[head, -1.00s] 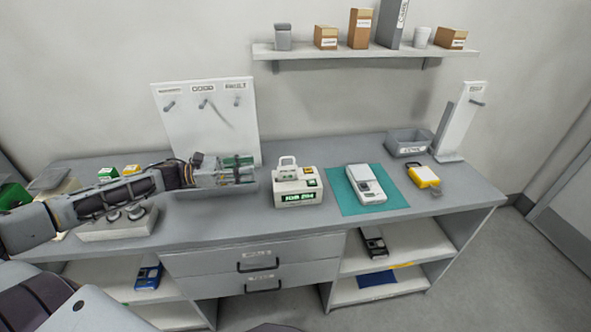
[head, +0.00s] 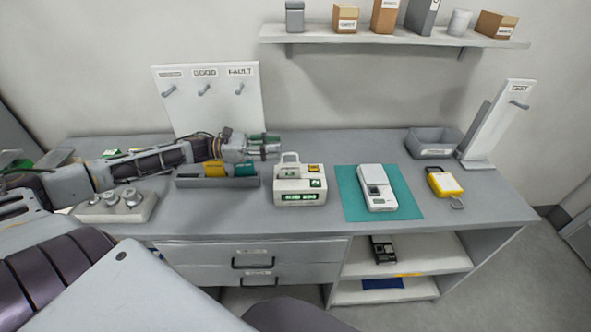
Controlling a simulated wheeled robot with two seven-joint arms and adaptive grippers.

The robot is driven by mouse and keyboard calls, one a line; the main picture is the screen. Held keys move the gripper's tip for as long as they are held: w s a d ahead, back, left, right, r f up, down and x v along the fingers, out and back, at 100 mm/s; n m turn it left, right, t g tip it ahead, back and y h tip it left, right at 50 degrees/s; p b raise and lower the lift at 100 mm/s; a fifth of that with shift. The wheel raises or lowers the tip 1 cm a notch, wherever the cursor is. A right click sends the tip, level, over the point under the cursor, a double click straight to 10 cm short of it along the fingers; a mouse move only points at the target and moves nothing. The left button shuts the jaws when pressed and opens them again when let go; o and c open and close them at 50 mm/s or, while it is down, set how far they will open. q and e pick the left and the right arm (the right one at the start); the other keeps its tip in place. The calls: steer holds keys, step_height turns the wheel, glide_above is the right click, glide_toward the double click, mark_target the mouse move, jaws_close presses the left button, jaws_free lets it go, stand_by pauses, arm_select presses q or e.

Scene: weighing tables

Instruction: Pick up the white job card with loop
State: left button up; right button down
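The white job card (head: 290,172) seems to be the small white piece with a raised loop at the left of a white box (head: 300,199) with a green label. It looks upright; whether it stands in the box or against it I cannot tell. My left gripper (head: 272,147) reaches in from the left, just left of and behind the loop, above the far edge of a grey card tray (head: 217,183). No card shows in its fingers, and their gap is too small to judge. My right gripper is not in view.
The tray holds yellow and green cards. A pegboard (head: 207,103) stands behind. A knobbed block (head: 117,204) sits left.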

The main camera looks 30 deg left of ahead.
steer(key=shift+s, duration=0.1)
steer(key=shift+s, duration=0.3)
arm_select(q)
steer(key=b, duration=0.1)
glide_toward(297, 165)
steer(key=shift+w+d+r, duration=0.8)
steer(key=shift+d+r, duration=0.15)
steer(key=shift+r, duration=0.15)
steer(key=shift+f+b, duration=0.45)
steer(key=shift+f, duration=1.15)
steer(key=shift+x, duration=1.25)
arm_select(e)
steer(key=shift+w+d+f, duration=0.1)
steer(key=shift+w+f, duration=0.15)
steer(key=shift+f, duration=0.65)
arm_select(q)
steer(key=shift+d+r, duration=0.1)
steer(key=shift+p+x, duration=0.4)
steer(key=shift+x, duration=2.05)
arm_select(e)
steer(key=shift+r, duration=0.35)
